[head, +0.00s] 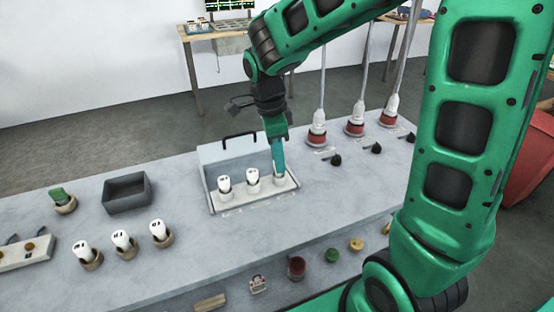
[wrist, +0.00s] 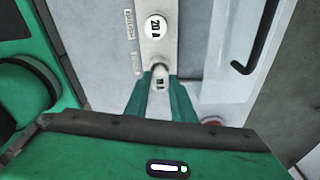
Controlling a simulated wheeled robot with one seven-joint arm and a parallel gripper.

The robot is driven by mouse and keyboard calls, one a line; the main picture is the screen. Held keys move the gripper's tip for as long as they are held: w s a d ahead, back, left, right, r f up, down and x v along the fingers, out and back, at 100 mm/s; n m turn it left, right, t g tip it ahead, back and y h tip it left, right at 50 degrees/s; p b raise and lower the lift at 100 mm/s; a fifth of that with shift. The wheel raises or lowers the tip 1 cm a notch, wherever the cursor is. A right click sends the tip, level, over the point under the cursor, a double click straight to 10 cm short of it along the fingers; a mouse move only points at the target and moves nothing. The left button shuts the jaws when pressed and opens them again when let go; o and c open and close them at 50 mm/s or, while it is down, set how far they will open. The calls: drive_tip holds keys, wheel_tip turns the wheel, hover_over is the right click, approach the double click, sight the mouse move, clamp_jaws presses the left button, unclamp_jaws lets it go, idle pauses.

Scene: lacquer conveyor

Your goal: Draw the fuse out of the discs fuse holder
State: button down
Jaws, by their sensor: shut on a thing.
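A pale fuse holder block (head: 235,208) sits on the bench with three white fuses standing in a row along it. My gripper (head: 279,167) reaches down over the rightmost one and is shut on that fuse (head: 280,181). In the wrist view the gripped fuse (wrist: 160,75) is between my green fingertips (wrist: 161,88), over the end of the block. The middle fuse (head: 252,178) and the left fuse (head: 225,186) stand free. A neighbouring fuse top (wrist: 156,27) reads "20A" in the wrist view. The fuse's lower end is hidden.
A raised cover with a black handle (head: 240,138) stands behind the block. Three more white fuses in brown cups (head: 122,242) and a dark grey bin (head: 128,194) are to the left. Red-based lamps (head: 316,137) and black knobs (head: 335,160) are to the right.

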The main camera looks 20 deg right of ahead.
drive_tip(key=shift+r, duration=2.35)
drive_tip(key=shift+r, duration=0.25)
drive_tip(key=shift+r, duration=1.35)
